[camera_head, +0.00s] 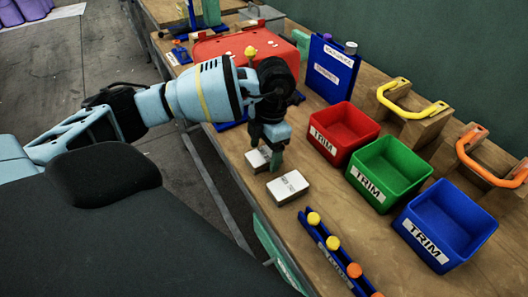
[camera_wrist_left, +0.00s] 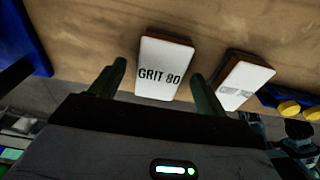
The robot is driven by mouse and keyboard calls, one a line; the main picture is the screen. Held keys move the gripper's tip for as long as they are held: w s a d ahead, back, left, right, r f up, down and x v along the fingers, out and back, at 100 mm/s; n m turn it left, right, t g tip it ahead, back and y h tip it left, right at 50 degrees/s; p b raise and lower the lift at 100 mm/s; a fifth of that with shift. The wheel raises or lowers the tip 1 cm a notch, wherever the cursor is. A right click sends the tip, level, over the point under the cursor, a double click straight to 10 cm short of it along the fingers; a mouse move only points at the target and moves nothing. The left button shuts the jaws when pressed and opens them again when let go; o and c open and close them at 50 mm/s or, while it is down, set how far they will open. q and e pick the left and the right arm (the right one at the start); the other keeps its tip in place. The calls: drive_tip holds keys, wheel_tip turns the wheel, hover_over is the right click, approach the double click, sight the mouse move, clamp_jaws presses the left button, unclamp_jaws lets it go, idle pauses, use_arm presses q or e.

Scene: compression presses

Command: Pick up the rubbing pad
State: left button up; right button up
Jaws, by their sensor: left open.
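Two white-topped rubbing pads with brown undersides lie on the wooden bench. The pad marked GRIT 80 (camera_wrist_left: 164,66) is centred in the left wrist view. It is partly hidden by my gripper in the head view (camera_head: 257,160). The other pad (camera_head: 288,187) lies closer to the front of the head view; it shows at the right in the left wrist view (camera_wrist_left: 246,82). My left gripper (camera_head: 272,160) is open and points down at the GRIT 80 pad. In the left wrist view its fingers (camera_wrist_left: 159,74) appear on either side of this pad; contact cannot be told.
Red (camera_head: 344,128), green (camera_head: 388,172) and blue (camera_head: 444,226) TRIM bins stand to the right. A blue rack (camera_head: 328,245) with yellow and orange knobs lies nearer the front. Yellow and orange handles on wooden blocks stand behind the bins. A red case (camera_head: 225,46) is farther back.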

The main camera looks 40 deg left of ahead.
use_arm(q)
drive_tip(key=shift+f, duration=0.25)
idle(0.3)
drive_tip(key=c, duration=1)
drive_tip(key=shift+c, duration=0.2)
drive_tip(key=shift+r, duration=0.1)
